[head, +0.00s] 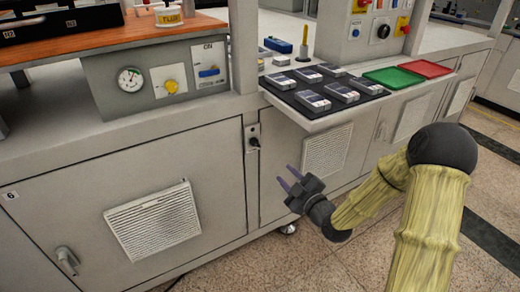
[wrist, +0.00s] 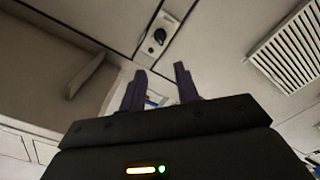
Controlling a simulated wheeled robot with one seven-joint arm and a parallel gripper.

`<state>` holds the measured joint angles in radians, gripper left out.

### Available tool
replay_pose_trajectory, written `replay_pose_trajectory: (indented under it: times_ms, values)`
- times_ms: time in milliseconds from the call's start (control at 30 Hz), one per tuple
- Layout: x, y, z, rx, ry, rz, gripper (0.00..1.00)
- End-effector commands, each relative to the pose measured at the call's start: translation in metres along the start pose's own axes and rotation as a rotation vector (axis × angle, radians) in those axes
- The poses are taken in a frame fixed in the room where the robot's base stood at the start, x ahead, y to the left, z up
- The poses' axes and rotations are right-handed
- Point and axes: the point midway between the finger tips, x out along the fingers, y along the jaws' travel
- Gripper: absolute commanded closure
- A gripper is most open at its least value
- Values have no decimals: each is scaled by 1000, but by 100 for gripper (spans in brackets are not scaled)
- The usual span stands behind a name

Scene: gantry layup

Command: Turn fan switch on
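A narrow light plate with a black knob or switch (head: 254,142) is on the cabinet front, between two doors, below the worktop. It also shows in the wrist view as a black round knob (wrist: 157,37) on a pale plate, beyond the fingertips. No fan label is readable on it, so I cannot tell whether it is the fan switch, nor its setting. My gripper (head: 287,175) has two purple fingers apart with nothing held between them. It is in front of the cabinet, below and right of the plate, not touching it. The wrist view shows the fingers (wrist: 160,70) spread.
A panel with a gauge (head: 130,80), yellow knob (head: 171,86) and blue switch (head: 209,72) is at left. An upright panel carries a black knob (head: 383,31). A dark tray (head: 297,97) overhangs above my gripper. Vents (head: 153,222) and a door handle (head: 67,260) are on the fronts.

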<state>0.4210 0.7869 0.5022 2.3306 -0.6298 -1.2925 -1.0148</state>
Motion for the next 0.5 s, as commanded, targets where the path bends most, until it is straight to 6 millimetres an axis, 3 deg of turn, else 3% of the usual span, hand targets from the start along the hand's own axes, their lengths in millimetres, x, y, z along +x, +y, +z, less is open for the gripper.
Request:
replay_pose_trajectory:
  times_ms: [500]
  values:
    - [86,-2,1,2,1,0,68]
